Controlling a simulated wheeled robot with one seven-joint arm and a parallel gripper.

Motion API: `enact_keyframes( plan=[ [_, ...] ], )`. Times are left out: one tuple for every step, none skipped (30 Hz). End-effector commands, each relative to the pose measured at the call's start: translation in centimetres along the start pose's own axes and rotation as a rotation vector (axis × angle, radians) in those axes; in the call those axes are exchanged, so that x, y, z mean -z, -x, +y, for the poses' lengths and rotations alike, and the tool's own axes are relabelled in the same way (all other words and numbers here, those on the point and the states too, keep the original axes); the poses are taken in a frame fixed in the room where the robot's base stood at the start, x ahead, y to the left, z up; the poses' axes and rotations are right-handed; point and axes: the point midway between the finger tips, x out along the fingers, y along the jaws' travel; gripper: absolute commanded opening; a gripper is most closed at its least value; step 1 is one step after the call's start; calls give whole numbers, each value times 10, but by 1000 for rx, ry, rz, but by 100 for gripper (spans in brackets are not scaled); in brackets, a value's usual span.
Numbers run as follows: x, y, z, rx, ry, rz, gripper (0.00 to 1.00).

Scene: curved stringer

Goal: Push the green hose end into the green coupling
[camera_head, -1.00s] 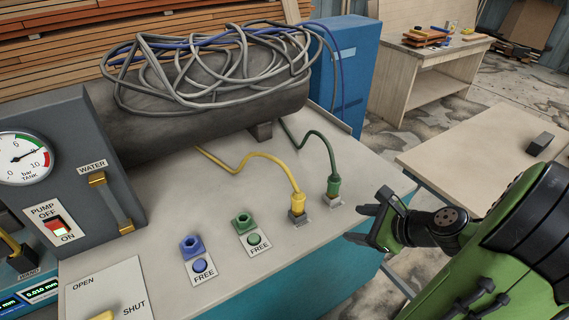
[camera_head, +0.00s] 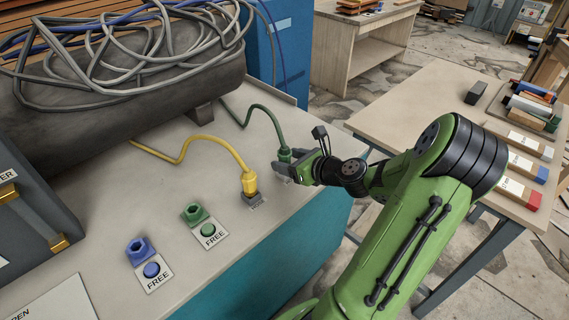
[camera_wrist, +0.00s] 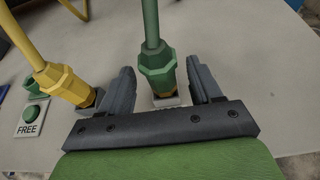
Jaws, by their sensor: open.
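The green hose (camera_head: 262,112) ends in a green hose end (camera_head: 286,156) that stands upright in a grey holder at the bench's right edge. My gripper (camera_head: 286,168) is at this hose end and partly hides it. In the wrist view the hose end (camera_wrist: 157,70) stands between my open fingers (camera_wrist: 164,88), with a gap on each side. The green coupling (camera_head: 194,213) is on the bench at the left front, empty, beside a green button (camera_head: 208,229) and a FREE label. It also shows at the left edge of the wrist view (camera_wrist: 35,89).
The yellow hose end (camera_head: 250,182) stands in its holder close to the left of my gripper. A blue coupling (camera_head: 138,250) with a blue button is at the front left. The dark tank (camera_head: 120,105) with coiled hoses lies behind. Bare bench lies between.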

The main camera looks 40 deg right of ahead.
Motion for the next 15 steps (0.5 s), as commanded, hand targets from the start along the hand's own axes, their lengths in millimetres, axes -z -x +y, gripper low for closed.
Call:
enact_keyframes(
  plan=[
    [3, -11, 1, -3, 2, -1, 64],
    [3, -15, 1, -3, 3, 0, 64],
    [2, -19, 1, -2, 2, 0, 64],
    [2, -21, 0, 0, 1, 0, 64],
    [2, -22, 0, 1, 1, 1, 64],
    [2, -22, -1, 2, 1, 1, 64],
    [1, -22, -1, 2, 1, 1, 64],
    [1, -22, -1, 2, 0, 1, 64],
    [1, -22, -1, 2, 0, 1, 64],
    [1, -22, 0, 2, 1, 1, 64],
    [1, -21, 0, 2, 1, 1, 62],
    [1, -21, 0, 2, 1, 2, 56],
    [1, -21, 0, 1, 1, 2, 52],
    [1, -21, 0, 1, 1, 2, 47],
    [1, -21, 0, 1, 1, 2, 41]
  ],
)
